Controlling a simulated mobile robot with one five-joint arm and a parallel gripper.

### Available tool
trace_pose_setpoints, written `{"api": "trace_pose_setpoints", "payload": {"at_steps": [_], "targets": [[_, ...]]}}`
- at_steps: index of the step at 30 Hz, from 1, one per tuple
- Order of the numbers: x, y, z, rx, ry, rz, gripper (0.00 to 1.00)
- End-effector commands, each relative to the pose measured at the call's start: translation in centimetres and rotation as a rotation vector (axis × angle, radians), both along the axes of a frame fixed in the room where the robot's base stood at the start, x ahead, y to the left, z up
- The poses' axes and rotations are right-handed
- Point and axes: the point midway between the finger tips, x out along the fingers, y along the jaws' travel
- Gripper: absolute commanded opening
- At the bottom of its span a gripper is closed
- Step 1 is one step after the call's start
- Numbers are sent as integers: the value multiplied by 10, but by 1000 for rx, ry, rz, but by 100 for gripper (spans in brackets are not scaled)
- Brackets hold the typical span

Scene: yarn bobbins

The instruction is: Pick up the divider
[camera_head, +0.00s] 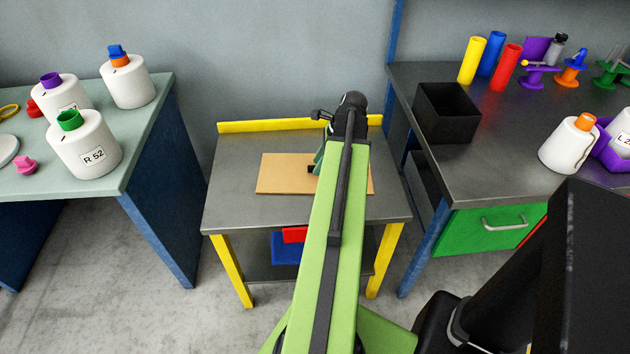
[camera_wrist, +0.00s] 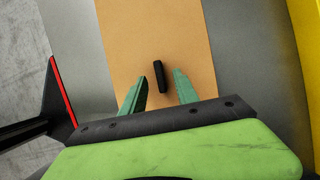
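The divider appears to be the flat tan board (camera_head: 278,173) lying on the low grey table in the head view. In the wrist view the board (camera_wrist: 158,30) runs up from under my gripper. A small black upright bar, seemingly its handle (camera_wrist: 158,76), stands out on it and also shows in the head view (camera_head: 310,169). My gripper (camera_wrist: 161,77) is open, with its green fingers apart on either side of the bar's near end and touching neither side. In the head view my arm hides the board's right part and most of my gripper (camera_head: 319,158).
The low table (camera_head: 235,185) has a yellow back rail (camera_head: 260,126) and a lower shelf with red and blue items. A pale bench (camera_head: 150,125) with labelled bobbins is left. A dark bench (camera_head: 470,180) with a black bin (camera_head: 445,130) is right. The tabletop around the board is clear.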

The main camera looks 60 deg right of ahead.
Motion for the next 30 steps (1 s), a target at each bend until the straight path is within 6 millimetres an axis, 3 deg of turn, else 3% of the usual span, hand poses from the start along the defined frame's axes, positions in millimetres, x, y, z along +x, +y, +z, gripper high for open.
{"api": "trace_pose_setpoints", "payload": {"at_steps": [1, 9, 17, 30], "targets": [[3, 2, -15, 0, 0, 1, 36], [5, 2, -13, 0, 0, -1, 35], [4, 2, -12, 0, 0, -1, 1], [4, 2, -12, 0, 0, -1, 0]]}}
